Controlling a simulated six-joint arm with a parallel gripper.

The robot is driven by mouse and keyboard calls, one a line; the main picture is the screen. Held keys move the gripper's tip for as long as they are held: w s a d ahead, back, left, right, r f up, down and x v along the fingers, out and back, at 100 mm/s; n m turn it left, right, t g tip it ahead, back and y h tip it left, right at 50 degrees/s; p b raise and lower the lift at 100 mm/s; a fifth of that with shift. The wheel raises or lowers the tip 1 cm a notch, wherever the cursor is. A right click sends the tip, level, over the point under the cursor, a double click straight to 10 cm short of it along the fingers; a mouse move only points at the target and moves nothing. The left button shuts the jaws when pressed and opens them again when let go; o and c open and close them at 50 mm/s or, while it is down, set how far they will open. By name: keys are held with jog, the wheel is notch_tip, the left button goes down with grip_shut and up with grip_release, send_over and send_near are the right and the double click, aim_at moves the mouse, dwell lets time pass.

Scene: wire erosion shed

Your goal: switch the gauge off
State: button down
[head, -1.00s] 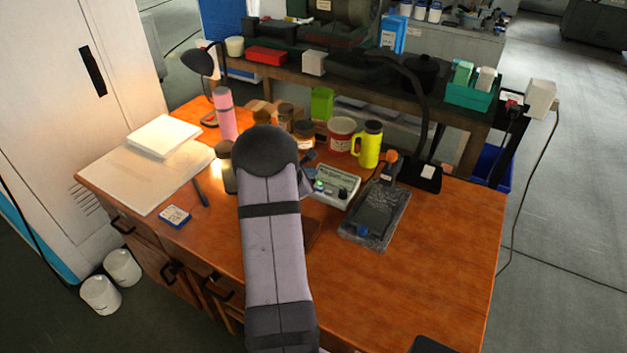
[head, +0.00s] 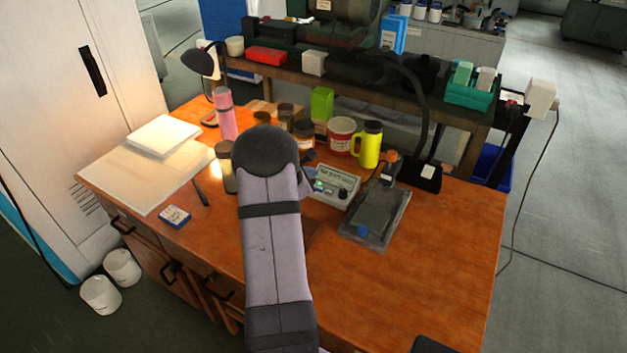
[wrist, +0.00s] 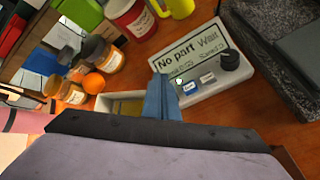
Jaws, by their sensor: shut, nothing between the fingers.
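The gauge is a light grey box (head: 336,187) on the wooden bench, just right of my arm in the head view. Below the screen are a blue button (wrist: 190,88), a grey button (wrist: 208,79) and a black knob (wrist: 229,60). My gripper (wrist: 161,88) is shut and empty, its blue fingers by the gauge's left end, overlapping it in the picture. I cannot tell whether they touch. In the head view my arm hides most of the gripper.
A dark plate stand (head: 378,213) stands close right of the gauge. A yellow flask (head: 370,146), a red tin (head: 341,134) and several jars stand behind it. A black bent-neck lamp (head: 424,174) rises at back right.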

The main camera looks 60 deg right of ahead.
jog(key=shift+d+f+b, duration=0.1)
jog(key=shift+f+b, duration=0.65)
jog(key=shift+b, duration=0.4)
dwell(0.7)
jog(key=shift+r, duration=0.1)
jog(key=shift+r+p, duration=0.35)
jog(key=shift+r, duration=0.35)
jog(key=shift+a+r+p, duration=0.25)
jog(key=shift+r+p, duration=0.5)
jog(key=shift+r, duration=0.5)
jog(key=shift+a+r+p, duration=0.2)
jog(key=shift+r+p, duration=0.55)
jog(key=shift+r, duration=0.5)
